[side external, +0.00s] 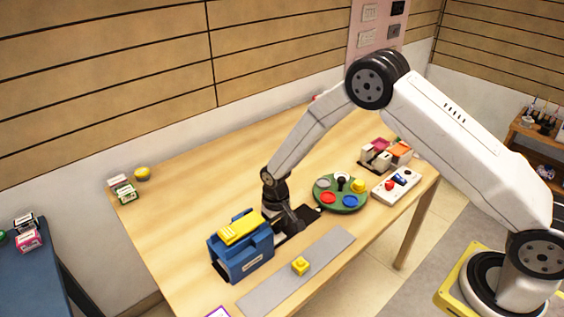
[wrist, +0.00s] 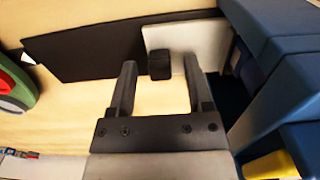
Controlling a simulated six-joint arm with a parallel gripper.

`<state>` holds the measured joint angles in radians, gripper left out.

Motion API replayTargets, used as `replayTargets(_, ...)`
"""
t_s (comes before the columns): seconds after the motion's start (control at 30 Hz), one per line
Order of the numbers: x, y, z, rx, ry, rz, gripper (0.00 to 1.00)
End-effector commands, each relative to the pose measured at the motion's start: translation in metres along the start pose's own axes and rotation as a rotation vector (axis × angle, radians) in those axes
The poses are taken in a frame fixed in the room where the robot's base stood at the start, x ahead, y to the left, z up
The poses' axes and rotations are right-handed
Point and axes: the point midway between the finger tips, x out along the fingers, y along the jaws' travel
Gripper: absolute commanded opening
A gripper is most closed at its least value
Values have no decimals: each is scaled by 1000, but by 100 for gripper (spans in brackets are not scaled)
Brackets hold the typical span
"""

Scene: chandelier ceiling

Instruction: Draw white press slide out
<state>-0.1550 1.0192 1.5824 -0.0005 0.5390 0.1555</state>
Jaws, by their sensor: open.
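The blue press (side external: 240,250) with a yellow top (side external: 240,230) stands on the table in the side view. It also fills the right of the wrist view (wrist: 285,50). The white slide (wrist: 195,38) shows at the press's side in the wrist view, with a dark block-like knob (wrist: 159,66) at its end. My gripper (side external: 294,222) is low beside the press. In the wrist view its fingers (wrist: 160,68) are open, one to each side of the knob, with visible gaps. The slide is hidden behind my gripper in the side view.
A dark plate (wrist: 85,47) lies beyond the fingers. A green round tray (side external: 341,208) with coloured pieces is to the right. A grey strip (side external: 325,256) with a yellow block (side external: 300,265) lies in front. A white control box (side external: 398,186) is farther right.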

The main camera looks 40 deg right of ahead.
Motion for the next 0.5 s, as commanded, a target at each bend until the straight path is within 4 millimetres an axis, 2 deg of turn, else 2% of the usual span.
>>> replayTargets(0.3, 3, 0, 0, 0, 1, 0, 65)
replayTargets(0.33, 2, 0, 0, 0, 1, 0, 62)
replayTargets(0.5, 2, 0, 0, 0, 0, 0, 8)
